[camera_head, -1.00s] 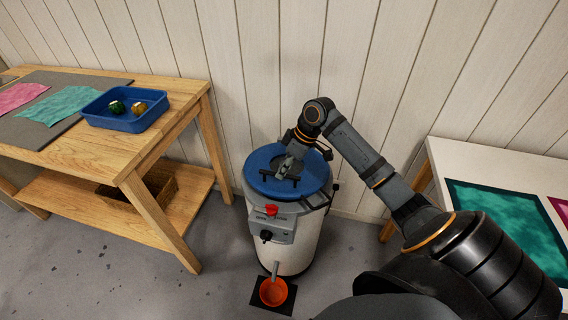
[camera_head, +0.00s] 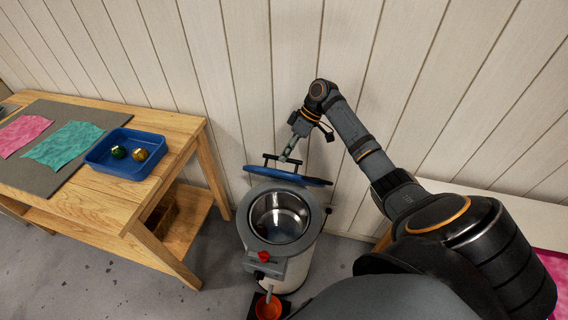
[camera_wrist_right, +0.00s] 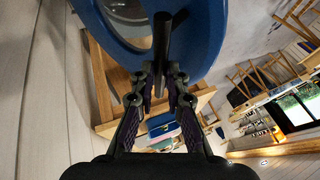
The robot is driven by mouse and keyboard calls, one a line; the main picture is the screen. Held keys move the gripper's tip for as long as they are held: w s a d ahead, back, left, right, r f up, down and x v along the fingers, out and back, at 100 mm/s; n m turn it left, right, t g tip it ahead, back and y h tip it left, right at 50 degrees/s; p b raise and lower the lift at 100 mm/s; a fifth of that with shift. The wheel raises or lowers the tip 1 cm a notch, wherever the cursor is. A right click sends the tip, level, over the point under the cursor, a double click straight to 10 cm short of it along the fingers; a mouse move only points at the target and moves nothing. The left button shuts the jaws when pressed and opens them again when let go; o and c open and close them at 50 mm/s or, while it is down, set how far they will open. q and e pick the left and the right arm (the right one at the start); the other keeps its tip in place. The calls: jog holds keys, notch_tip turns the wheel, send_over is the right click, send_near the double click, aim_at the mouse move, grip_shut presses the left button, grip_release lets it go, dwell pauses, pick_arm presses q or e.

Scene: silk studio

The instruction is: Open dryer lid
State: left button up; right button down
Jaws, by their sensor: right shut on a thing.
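The dryer (camera_head: 285,255) is a white drum with a grey top and a steel tub (camera_head: 280,217) that shows open from above. Its blue lid (camera_head: 300,178) is tilted up at the back of the rim, near the wall. A dark bar handle (camera_head: 282,160) stands out from the lid. My right gripper (camera_head: 288,153) is shut on the handle; in the right wrist view the fingers (camera_wrist_right: 161,72) close around the dark bar (camera_wrist_right: 163,40), with the blue lid (camera_wrist_right: 207,35) behind it. My left gripper is not in view.
A wooden table (camera_head: 190,125) at left carries a blue tray (camera_head: 124,170) with two small round items, plus pink and teal cloths on a grey mat. The plank wall is close behind.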

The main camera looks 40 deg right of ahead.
jog(key=shift+w+d+b, duration=0.3)
jog(key=shift+w+d, duration=0.45)
jog(key=shift+d, duration=0.3)
jog(key=shift+w+d+b, duration=0.3)
jog(key=shift+w+d, duration=0.45)
jog(key=shift+d, duration=0.3)
jog(key=c, duration=1.7)
grip_release()
jog(key=o, duration=0.3)
jog(key=shift+w+d+f, duration=0.25)
jog(key=shift+w, duration=0.25)
jog(key=shift+o, duration=0.2)
jog(key=v, duration=0.7)
jog(key=shift+r, duration=0.4)
jog(key=shift+d, duration=0.1)
